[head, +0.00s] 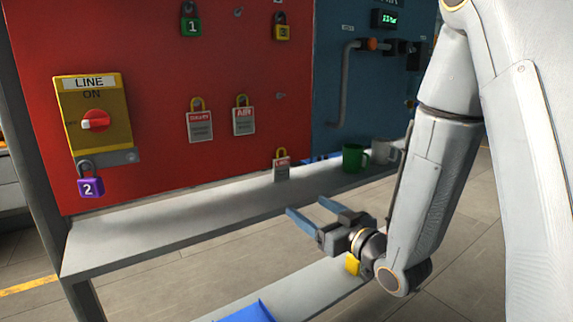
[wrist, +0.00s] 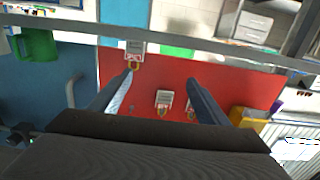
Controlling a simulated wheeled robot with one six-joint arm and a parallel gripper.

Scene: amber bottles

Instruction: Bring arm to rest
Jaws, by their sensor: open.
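My gripper (head: 308,209) is open and empty, with its two blue fingers apart. In the head view it hangs in front of the grey shelf (head: 120,240), at about shelf height, below my arm. In the wrist view the fingers (wrist: 160,90) point toward the red board, and nothing is between them. A small tagged padlock (head: 281,169) stands on the shelf beyond the fingers, apart from them. It also shows in the wrist view (wrist: 133,50), near the left finger.
The red board (head: 150,40) holds several padlocks and tags, and a yellow switch box (head: 95,120) with a purple padlock (head: 90,187). Green (head: 354,158) and white (head: 383,150) mugs stand on the shelf at right. A blue bin (head: 247,312) sits below. The shelf's left part is clear.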

